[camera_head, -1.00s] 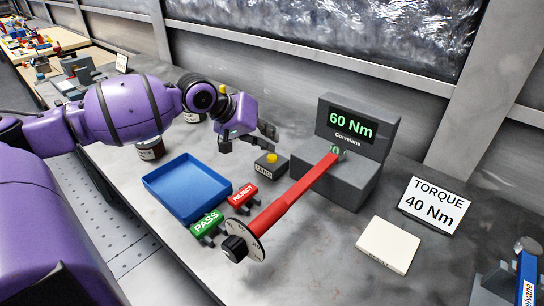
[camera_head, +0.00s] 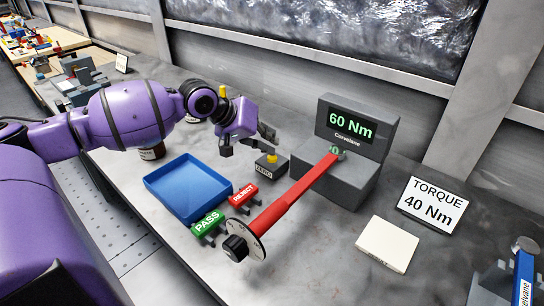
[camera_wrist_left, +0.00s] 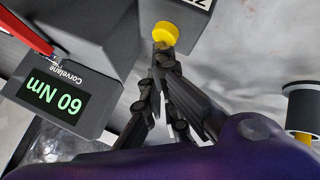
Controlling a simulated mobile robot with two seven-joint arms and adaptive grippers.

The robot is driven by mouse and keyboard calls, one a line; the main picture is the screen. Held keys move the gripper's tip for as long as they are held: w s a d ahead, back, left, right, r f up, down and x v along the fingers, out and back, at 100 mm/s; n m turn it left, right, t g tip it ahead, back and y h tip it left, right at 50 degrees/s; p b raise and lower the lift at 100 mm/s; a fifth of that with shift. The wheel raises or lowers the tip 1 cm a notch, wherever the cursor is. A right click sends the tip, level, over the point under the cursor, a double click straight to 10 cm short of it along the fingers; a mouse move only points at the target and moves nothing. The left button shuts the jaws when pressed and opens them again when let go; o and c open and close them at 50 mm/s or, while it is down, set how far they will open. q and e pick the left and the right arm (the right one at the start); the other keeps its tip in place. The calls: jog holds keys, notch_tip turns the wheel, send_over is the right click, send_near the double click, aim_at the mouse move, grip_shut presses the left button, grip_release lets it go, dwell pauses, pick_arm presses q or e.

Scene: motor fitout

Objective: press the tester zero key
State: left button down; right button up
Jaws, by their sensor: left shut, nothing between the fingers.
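The zero key is a yellow round button (camera_head: 272,157) on a small dark box labelled ZERO (camera_head: 266,170), beside the torque tester (camera_head: 347,178). The tester's screen reads 60 Nm. My left gripper (camera_head: 270,138) is shut and empty, just behind and above the button. In the left wrist view, the shut fingertips (camera_wrist_left: 163,47) overlap the near edge of the yellow button (camera_wrist_left: 167,32). I cannot tell whether they touch it. My right gripper is not in view.
A red torque wrench (camera_head: 290,197) runs from the tester toward the front. A TORQUE 40 Nm sign (camera_head: 433,204) and a cream block (camera_head: 388,244) are right.

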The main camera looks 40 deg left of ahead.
pick_arm(q)
jog(key=shift+f, duration=0.55)
dwell(0.4)
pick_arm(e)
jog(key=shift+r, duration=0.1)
pick_arm(q)
jog(key=shift+r+p, duration=0.85)
jog(key=shift+r, duration=0.1)
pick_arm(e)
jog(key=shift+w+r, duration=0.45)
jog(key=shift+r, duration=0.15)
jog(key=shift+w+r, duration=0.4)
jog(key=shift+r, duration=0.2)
pick_arm(q)
jog(key=shift+r+p, duration=0.3)
jog(key=shift+r, duration=0.15)
notch_tip(320, 180, up, 4)
jog(key=p, duration=0.2)
jog(key=shift+p, duration=0.35)
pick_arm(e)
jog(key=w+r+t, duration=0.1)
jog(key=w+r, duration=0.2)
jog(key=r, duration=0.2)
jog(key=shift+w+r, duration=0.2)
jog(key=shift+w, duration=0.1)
